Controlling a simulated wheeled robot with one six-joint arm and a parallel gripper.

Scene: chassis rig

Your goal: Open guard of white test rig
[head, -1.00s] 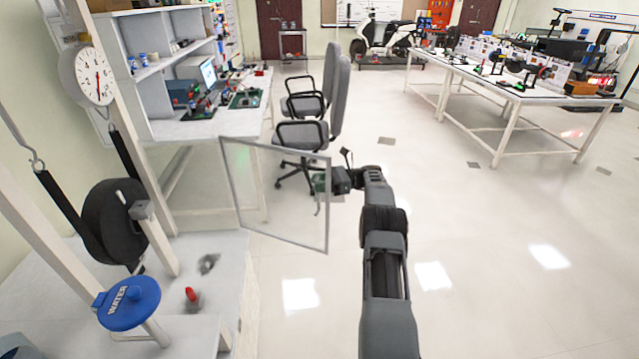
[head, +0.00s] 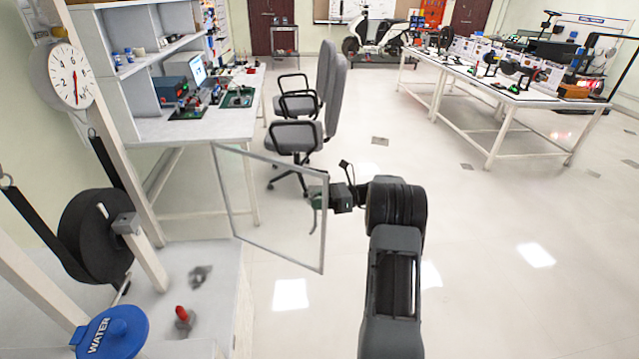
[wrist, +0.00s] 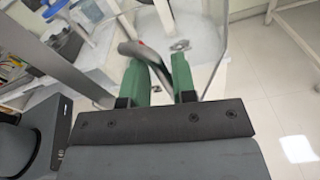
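The guard (head: 268,161) is a clear panel in a thin grey frame. In the head view it stands upright and swung out from the white test rig (head: 215,290), over the floor to the rig's right. My gripper (head: 318,196) is at the guard's free right edge. A curved grey handle (head: 314,220) hangs there beside the green fingers. In the wrist view my gripper's green fingers (wrist: 160,68) are close together, with the grey handle (wrist: 128,50) running between them. The fingers look shut on it; the exact contact is partly hidden.
The rig carries a dial gauge (head: 70,76), a black wheel (head: 92,237), a blue water cap (head: 112,331) and a red-topped knob (head: 183,314). Grey chairs (head: 297,136) stand behind the guard by a desk (head: 190,126). Floor to the right is clear up to a long table (head: 510,97).

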